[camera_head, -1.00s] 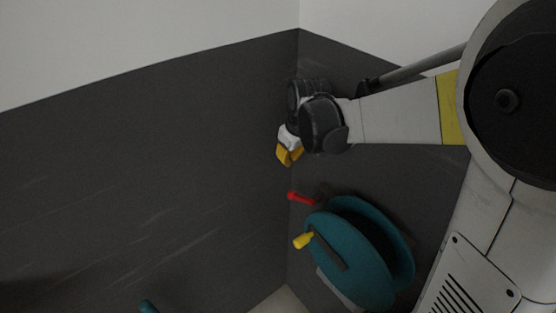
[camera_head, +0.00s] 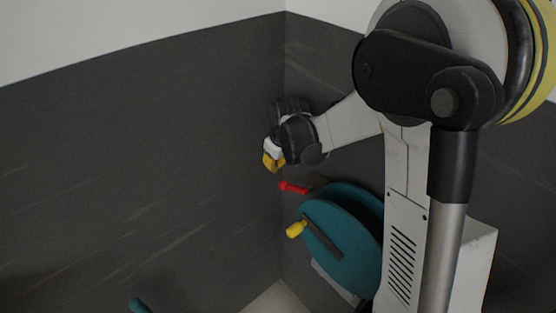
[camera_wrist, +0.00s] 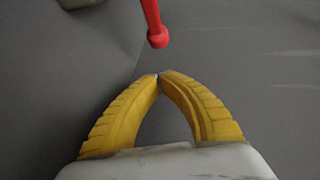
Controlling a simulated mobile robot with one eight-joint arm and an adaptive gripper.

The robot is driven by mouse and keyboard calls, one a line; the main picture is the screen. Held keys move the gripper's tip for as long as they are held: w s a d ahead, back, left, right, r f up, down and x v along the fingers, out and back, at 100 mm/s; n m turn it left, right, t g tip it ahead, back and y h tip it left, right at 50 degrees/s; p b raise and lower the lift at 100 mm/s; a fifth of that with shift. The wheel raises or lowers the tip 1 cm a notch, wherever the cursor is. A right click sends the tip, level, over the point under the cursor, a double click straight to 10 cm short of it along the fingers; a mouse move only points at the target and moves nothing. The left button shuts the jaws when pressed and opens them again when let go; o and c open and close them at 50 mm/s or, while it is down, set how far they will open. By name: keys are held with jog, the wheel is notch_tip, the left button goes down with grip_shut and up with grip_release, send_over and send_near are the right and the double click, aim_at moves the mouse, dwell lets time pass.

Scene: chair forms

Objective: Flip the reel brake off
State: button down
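The reel (camera_head: 325,235) is a teal double disc with a dark crank arm and a yellow crank knob (camera_head: 297,229). A red lever (camera_head: 293,188), which looks like the brake, sticks out to the left above the reel. My gripper (camera_head: 271,165) has yellow fingers and is just above and left of the lever's end, apart from it. In the wrist view the fingertips of my gripper (camera_wrist: 159,76) meet, with nothing between them. The red lever (camera_wrist: 154,24) hangs from the top edge there, its knobbed end just beyond the fingertips. The lever's base is hidden.
Dark grey walls (camera_head: 140,170) meet in a corner behind the gripper. A teal rod end (camera_head: 139,305) shows at the bottom left. My arm covers the right side and hides part of the reel. A pale floor patch (camera_head: 278,298) lies below.

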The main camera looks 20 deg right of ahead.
aim_at(285, 188)
jog(key=shift+s+d+f+b, duration=0.15)
jog(key=shift+s+d+f, duration=0.1)
jog(key=shift+f, duration=0.25)
jog(key=shift+s+d+f+b, duration=0.15)
jog(key=shift+s+f, duration=0.1)
jog(key=shift+f, duration=0.25)
jog(key=shift+s+d+f+b, duration=0.1)
jog(key=shift+s+d+f, duration=0.15)
jog(key=shift+f, duration=0.25)
jog(key=shift+s+f+g+h+b, duration=0.1)
jog(key=shift+f+g+h+b, duration=0.25)
jog(key=shift+f+g, duration=0.35)
jog(key=shift+s+f+g+h+b, duration=0.25)
jog(key=shift+f+g+b, duration=0.3)
jog(key=shift+f+g, duration=0.3)
jog(key=shift+s+d+f+b, duration=0.2)
jog(key=shift+s+f+b, duration=0.15)
jog(key=shift+f, duration=0.2)
jog(key=shift+s+d+f+b, duration=0.15)
jog(key=shift+s+f+b, duration=0.05)
jog(key=shift+f+b, duration=0.25)
jog(key=shift+g+h, duration=0.3)
jog(key=shift+g, duration=0.35)
jog(key=s+f+b, duration=0.1)
jog(key=s+d+f+b, duration=0.1)
jog(key=s, duration=0.1)
jog(key=shift+d+f, duration=0.1)
jog(key=shift+f, duration=0.3)
jog(key=shift+r, duration=0.1)
